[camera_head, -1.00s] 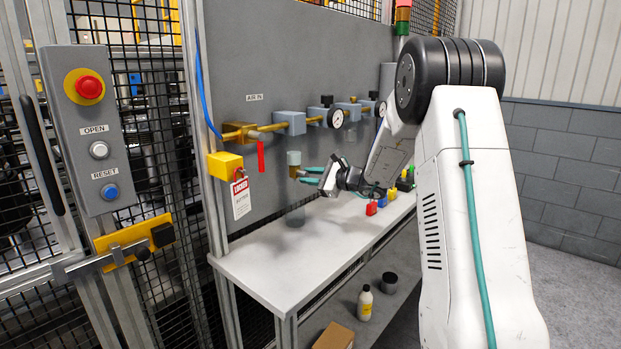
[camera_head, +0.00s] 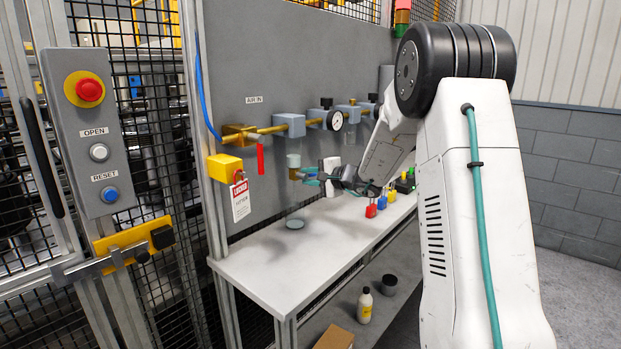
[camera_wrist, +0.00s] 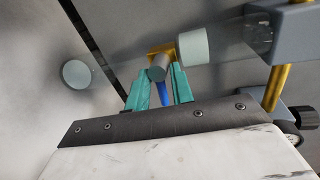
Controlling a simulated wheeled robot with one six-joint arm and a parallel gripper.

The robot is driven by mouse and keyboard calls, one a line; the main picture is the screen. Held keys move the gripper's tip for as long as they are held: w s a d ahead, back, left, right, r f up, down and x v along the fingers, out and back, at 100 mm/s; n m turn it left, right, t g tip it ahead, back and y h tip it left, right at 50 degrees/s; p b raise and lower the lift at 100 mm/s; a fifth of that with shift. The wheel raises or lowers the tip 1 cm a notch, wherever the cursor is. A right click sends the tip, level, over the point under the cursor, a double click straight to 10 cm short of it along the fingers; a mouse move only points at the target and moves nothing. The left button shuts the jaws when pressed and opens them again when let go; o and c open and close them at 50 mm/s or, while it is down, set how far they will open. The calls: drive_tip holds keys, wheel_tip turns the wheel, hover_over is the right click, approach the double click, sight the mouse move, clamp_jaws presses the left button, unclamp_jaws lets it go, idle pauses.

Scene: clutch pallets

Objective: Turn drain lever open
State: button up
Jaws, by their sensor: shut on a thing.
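The drain lever (camera_wrist: 164,97) is a small blue bar under a brass drain fitting (camera_wrist: 160,50) with a grey round end, in the wrist view. My gripper (camera_wrist: 161,84) has its two teal fingers on either side of the lever and is shut on it. In the head view, my gripper (camera_head: 310,179) is just right of the brass drain fitting (camera_head: 293,174); the lever is too small or hidden to make out there. A pale green cap (camera_head: 293,160) sits above the fitting and also shows in the wrist view (camera_wrist: 193,47).
A red lever (camera_head: 260,157) and a padlock with a tag (camera_head: 240,198) hang to the left. A gauge (camera_head: 335,120) is on the air line above. Colored padlocks (camera_head: 371,210) stand on the bench right of my gripper. The front of the white bench (camera_head: 270,262) is clear.

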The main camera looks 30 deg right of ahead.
drive_tip(key=shift+a+f+n, duration=0.1)
drive_tip(key=shift+f+n, duration=0.15)
drive_tip(key=shift+n, duration=0.15)
idle(0.3)
drive_tip(key=o, duration=0.7)
drive_tip(key=shift+r, duration=0.1)
drive_tip(key=shift+s+r, duration=0.1)
drive_tip(key=v, duration=0.7)
drive_tip(key=shift+s, duration=0.3)
